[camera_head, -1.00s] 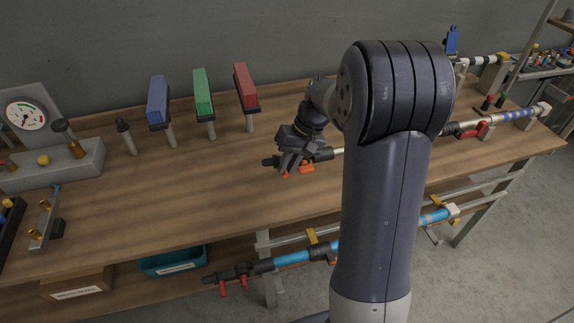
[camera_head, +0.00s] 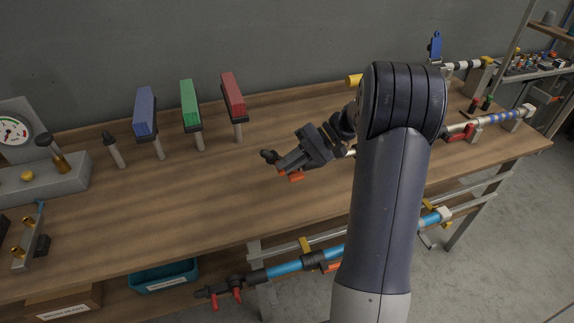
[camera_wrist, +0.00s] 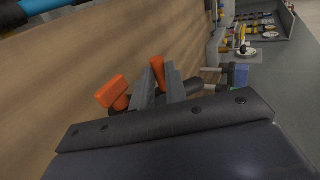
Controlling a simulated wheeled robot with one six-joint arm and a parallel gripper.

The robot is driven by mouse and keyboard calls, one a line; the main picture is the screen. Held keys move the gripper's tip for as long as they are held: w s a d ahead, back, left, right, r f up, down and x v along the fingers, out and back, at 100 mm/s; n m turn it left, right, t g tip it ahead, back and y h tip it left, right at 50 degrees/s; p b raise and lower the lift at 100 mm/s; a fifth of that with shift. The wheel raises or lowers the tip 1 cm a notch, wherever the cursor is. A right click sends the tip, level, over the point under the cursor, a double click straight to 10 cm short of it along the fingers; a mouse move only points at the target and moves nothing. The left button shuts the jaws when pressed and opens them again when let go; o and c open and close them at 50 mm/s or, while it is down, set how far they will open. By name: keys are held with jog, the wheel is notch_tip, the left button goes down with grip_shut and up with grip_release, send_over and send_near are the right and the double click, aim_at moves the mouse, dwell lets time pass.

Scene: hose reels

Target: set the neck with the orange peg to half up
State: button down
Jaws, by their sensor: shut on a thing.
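The neck with the orange peg is a dark nozzle (camera_head: 268,156) at the end of a pale pole over the middle of the bench. My gripper (camera_head: 284,166) reaches it from the right and hides much of it. In the wrist view, my gripper's two grey fingers (camera_wrist: 160,85) are closed around an upright orange peg (camera_wrist: 157,70). A second orange piece, a blocky handle (camera_wrist: 112,92), stands just left of the fingers, outside them. Orange also shows below the gripper in the head view (camera_head: 296,176). The neck's exact tilt is mostly hidden.
Blue (camera_head: 145,112), green (camera_head: 190,102) and red (camera_head: 232,92) blocks stand on posts behind left. A lower blue pole (camera_head: 285,268) with red pegs (camera_head: 237,295) runs below the bench front. A gauge (camera_head: 14,130) is at far left. The bench's front middle is clear.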

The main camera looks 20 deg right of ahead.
dwell(0.4)
jog(key=c, duration=1.4)
grip_release()
jog(key=shift+d, duration=0.1)
jog(key=v, duration=1)
jog(key=shift+d+b, duration=0.35)
jog(key=shift+b, duration=0.1)
jog(key=shift+a, duration=0.1)
jog(key=p+x, duration=0.1)
jog(key=x, duration=0.9)
jog(key=shift+a, duration=0.4)
